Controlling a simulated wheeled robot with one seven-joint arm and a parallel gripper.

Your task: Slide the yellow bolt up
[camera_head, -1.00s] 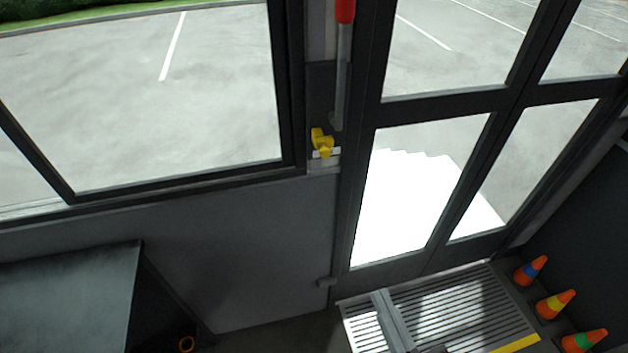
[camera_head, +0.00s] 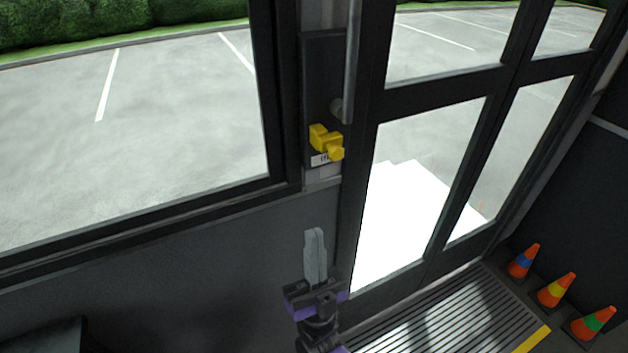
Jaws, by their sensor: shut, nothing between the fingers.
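The yellow bolt (camera_head: 327,142) sits low on a dark upright plate (camera_head: 318,80) on the post between the side window and the door. A small white label (camera_head: 319,161) with dark marks lies just below it. My gripper (camera_head: 315,234) is in the lower middle of the view, below the bolt and apart from it in the picture. Its pale fingers point up and are shut with nothing between them. A grey vertical bar (camera_head: 352,60) runs down the plate to just above the bolt.
A glazed folding door (camera_head: 437,110) stands to the right of the post, with a ribbed step mat (camera_head: 455,315) at its foot. Several orange cones (camera_head: 555,291) stand at the lower right. A dark surface (camera_head: 45,338) is at the lower left.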

